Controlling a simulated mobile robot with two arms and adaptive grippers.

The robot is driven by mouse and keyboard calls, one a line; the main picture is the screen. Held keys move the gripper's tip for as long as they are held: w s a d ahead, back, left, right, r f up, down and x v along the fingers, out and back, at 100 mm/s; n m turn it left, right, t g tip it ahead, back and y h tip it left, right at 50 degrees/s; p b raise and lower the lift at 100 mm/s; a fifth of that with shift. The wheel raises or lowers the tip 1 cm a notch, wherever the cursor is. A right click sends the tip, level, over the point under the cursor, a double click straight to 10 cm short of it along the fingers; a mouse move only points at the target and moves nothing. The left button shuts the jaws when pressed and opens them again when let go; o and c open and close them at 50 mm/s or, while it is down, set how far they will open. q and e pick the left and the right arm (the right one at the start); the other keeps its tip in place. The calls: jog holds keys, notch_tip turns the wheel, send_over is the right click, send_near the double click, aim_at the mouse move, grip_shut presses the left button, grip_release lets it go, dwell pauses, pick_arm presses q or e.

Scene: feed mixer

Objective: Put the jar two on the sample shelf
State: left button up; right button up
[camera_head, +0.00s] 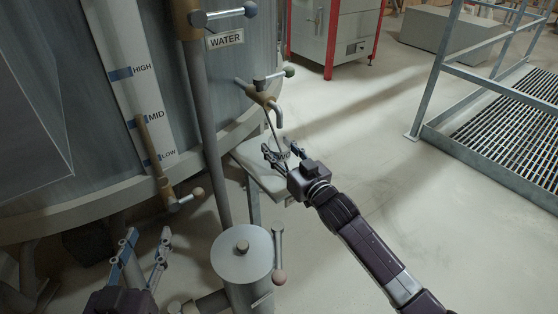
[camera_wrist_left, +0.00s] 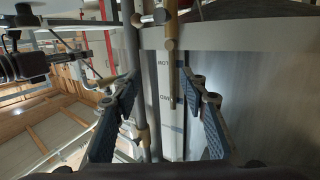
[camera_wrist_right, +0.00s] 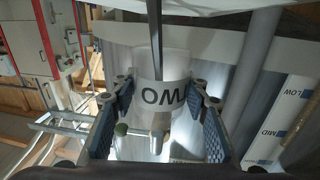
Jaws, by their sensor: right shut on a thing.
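My right gripper (camera_head: 277,154) is shut on a pale jar (camera_wrist_right: 160,64). In the right wrist view the jar sits between the fingers, its label upside down and partly legible as "WO", matching jar two. In the head view the jar is small and mostly hidden by the fingers. The sample shelf (camera_head: 258,178), a pale slab beside the tank, lies beneath and just left of this gripper. I cannot tell whether the jar touches it. My left gripper (camera_head: 142,258) is open and empty at lower left, also in the left wrist view (camera_wrist_left: 158,100).
A tap spout (camera_head: 279,115) hangs just above my right gripper. The tank (camera_head: 60,170) with a level gauge (camera_head: 135,90) fills the left. A lidded cylinder (camera_head: 242,256) stands in front of the shelf. The floor (camera_head: 390,170) to the right is clear up to a railed platform (camera_head: 500,120).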

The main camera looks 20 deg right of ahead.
aim_at(279, 159)
jog(key=shift+f, duration=0.2)
pick_arm(q)
notch_tip(279, 159, up, 9)
jog(key=d+t+h+b, duration=0.1)
jog(key=t, duration=0.3)
jog(key=shift+s+t+b, duration=0.3)
jog(key=shift+t+b, duration=0.05)
jog(key=shift+t, duration=0.05)
pick_arm(e)
notch_tip(279, 159, down, 3)
jog(key=shift+f, duration=0.1)
pick_arm(q)
jog(key=shift+r, duration=0.15)
pick_arm(e)
jog(key=o, duration=1.2)
jog(key=shift+f, duration=0.1)
jog(key=shift+c, duration=0.2)
pick_arm(q)
jog(key=shift+r, duration=0.1)
